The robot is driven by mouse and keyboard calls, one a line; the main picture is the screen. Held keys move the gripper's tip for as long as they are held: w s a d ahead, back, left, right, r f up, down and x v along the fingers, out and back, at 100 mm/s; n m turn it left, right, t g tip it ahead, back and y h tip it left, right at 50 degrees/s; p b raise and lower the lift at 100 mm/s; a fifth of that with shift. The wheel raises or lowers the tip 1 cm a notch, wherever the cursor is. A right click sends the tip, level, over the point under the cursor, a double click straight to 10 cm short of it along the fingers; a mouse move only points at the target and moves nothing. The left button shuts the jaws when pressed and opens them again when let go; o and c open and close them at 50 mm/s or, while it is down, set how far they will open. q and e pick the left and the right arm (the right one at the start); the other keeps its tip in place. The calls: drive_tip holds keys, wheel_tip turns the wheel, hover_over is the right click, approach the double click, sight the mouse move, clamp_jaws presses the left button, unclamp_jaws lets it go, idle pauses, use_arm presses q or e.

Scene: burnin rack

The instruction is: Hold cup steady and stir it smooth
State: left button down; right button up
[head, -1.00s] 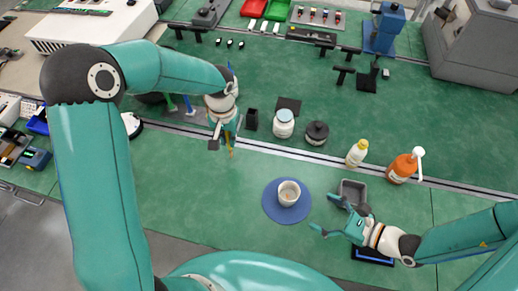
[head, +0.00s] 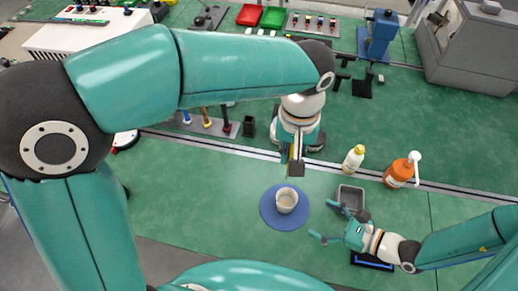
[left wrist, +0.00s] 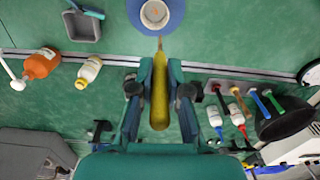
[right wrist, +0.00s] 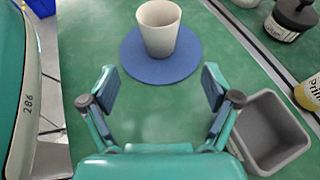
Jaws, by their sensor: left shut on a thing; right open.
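A pale cup (head: 287,201) stands upright on a round blue mat (head: 269,213). In the right wrist view the cup (right wrist: 158,30) stands just beyond my right fingertips. My right gripper (head: 331,222) is open and empty at the right of the mat, its fingers pointing toward the cup without touching it. My left gripper (head: 292,166) is shut on a yellow-handled stirring tool (left wrist: 160,95), behind the cup in the head view. In the left wrist view the tool's thin tip points at the cup (left wrist: 155,13). What the cup holds cannot be made out.
A grey tray (head: 351,198) stands right of the mat, close to my right gripper. A cream bottle (head: 353,160) and an orange pump bottle (head: 400,172) stand behind it. A rack (head: 205,124) with several handled tools is at back left. The green bench left of the mat is clear.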

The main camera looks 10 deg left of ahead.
sight(286, 203)
drive_tip(key=shift+a+f, duration=0.1)
drive_tip(key=shift+a, duration=0.15)
use_arm(q)
drive_tip(key=shift+s+d+r+m, duration=0.3)
drive_tip(key=shift+s+d, duration=0.05)
drive_tip(key=shift+d, duration=0.2)
use_arm(e)
drive_tip(key=x, duration=1.1)
drive_tip(key=shift+w+a+f, duration=0.15)
drive_tip(key=shift+a+f, duration=0.05)
drive_tip(key=c, duration=1.3)
drive_tip(key=shift+o, duration=0.2)
use_arm(q)
drive_tip(key=shift+a, duration=0.1)
